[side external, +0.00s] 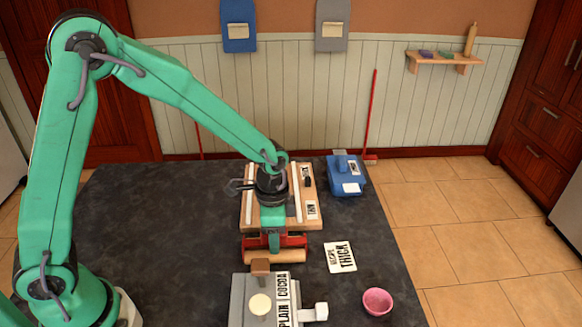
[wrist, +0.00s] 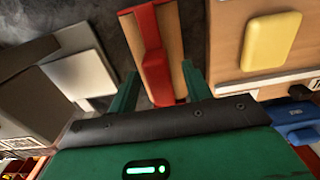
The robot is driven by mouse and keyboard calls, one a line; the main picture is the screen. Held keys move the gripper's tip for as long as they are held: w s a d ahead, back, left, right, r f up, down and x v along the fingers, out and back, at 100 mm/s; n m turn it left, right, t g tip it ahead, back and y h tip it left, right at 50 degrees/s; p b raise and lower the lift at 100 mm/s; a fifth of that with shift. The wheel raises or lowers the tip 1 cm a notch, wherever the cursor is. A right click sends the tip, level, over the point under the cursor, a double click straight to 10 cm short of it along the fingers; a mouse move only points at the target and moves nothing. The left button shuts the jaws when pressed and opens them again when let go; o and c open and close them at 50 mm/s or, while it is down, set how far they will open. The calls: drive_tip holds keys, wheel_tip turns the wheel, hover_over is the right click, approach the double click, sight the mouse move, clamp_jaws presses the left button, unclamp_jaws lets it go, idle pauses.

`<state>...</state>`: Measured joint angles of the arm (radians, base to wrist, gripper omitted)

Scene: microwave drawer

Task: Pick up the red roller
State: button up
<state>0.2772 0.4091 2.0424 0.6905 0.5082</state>
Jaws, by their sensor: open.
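The red roller (side external: 293,241) lies across a pale wooden holder (side external: 262,257) in front of the wooden board, with its middle hidden by my gripper in the side view. My gripper (side external: 272,243) points down over the roller's middle. In the wrist view, the red roller (wrist: 152,62) shows between the two green fingers of my gripper (wrist: 160,74), which are apart. I cannot tell whether either finger touches the roller.
Behind is a wooden board (side external: 253,222) with white rails; a yellow slab (wrist: 271,41) lies on it. A grey box (side external: 238,300) labelled PLAIN and COCOA stands in front. A recipe card (side external: 340,257), pink bowl (side external: 377,301) and blue appliance (side external: 347,178) are right.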

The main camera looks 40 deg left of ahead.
drive_tip(key=shift+f, duration=0.2)
drive_tip(key=shift+c, duration=0.2)
drive_tip(key=c, duration=1)
drive_tip(key=shift+r, duration=0.1)
drive_tip(key=shift+r, duration=4.95)
drive_tip(key=w+a, duration=0.6)
drive_tip(key=w+a+r, duration=0.1)
drive_tip(key=w+a, duration=0.3)
drive_tip(key=shift+r, duration=0.1)
